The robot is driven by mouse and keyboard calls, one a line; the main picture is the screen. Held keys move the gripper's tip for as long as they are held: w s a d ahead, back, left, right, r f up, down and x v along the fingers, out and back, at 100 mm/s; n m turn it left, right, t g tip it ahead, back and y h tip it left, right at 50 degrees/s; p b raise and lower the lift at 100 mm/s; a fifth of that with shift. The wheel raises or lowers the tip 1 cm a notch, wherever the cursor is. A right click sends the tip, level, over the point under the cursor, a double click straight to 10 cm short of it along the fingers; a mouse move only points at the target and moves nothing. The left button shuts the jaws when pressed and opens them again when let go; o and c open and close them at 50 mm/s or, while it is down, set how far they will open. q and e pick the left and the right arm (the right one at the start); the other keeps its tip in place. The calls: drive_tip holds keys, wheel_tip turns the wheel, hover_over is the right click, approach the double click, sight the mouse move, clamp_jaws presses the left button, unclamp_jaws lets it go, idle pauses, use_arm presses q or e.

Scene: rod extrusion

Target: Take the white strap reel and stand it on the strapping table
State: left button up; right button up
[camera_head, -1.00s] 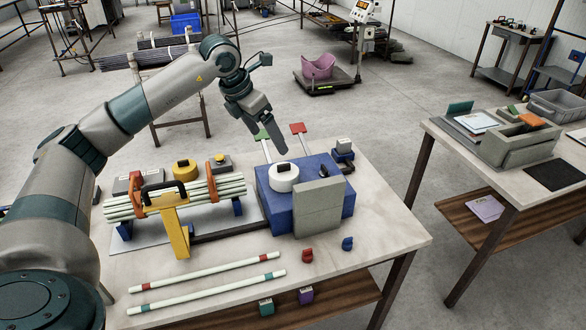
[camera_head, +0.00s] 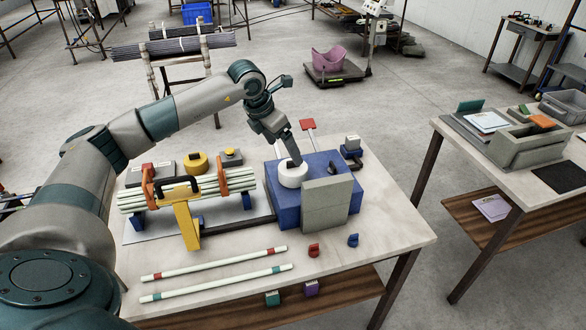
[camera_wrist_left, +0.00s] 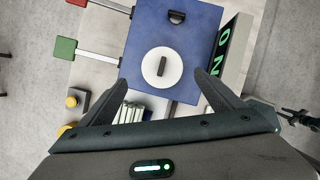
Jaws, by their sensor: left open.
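The white strap reel (camera_head: 292,174) lies flat on top of the blue box (camera_head: 286,209) on the table (camera_head: 395,232). In the left wrist view the reel (camera_wrist_left: 152,66) is a white disc with a dark bar across its middle, on the blue top (camera_wrist_left: 190,35). My left gripper (camera_head: 296,160) is just above the reel in the head view and partly hides its top. In the left wrist view its fingers (camera_wrist_left: 160,88) are spread apart, with the reel beyond the gap between their tips. The gripper is open and empty. My right gripper is not in view.
A grey upright panel (camera_head: 326,208) stands at the box's front right. A bundle of pale rods (camera_head: 218,187) with an orange-yellow clamp is at left. Loose rods (camera_head: 215,263) lie in front. A yellow reel (camera_head: 196,163) sits behind the bundle.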

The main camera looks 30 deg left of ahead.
sight(293, 167)
use_arm(q)
drive_tip(key=p+x, duration=0.1)
drive_tip(key=x, duration=0.3)
drive_tip(key=shift+w+f, duration=0.2)
drive_tip(key=shift+f, duration=0.35)
drive_tip(key=shift+p, duration=0.3)
drive_tip(key=shift+w+d+f+p, duration=0.2)
drive_tip(key=shift+f+p, duration=0.35)
drive_tip(key=shift+p, duration=0.2)
drive_tip(key=p+x, duration=0.1)
drive_tip(key=x, duration=0.2)
drive_tip(key=shift+s+d+p, duration=0.1)
drive_tip(key=shift+s+p, duration=0.1)
drive_tip(key=shift+p, duration=0.15)
drive_tip(key=shift+w+f, duration=0.2)
drive_tip(key=shift+f, duration=0.35)
drive_tip(key=c, duration=1.3)
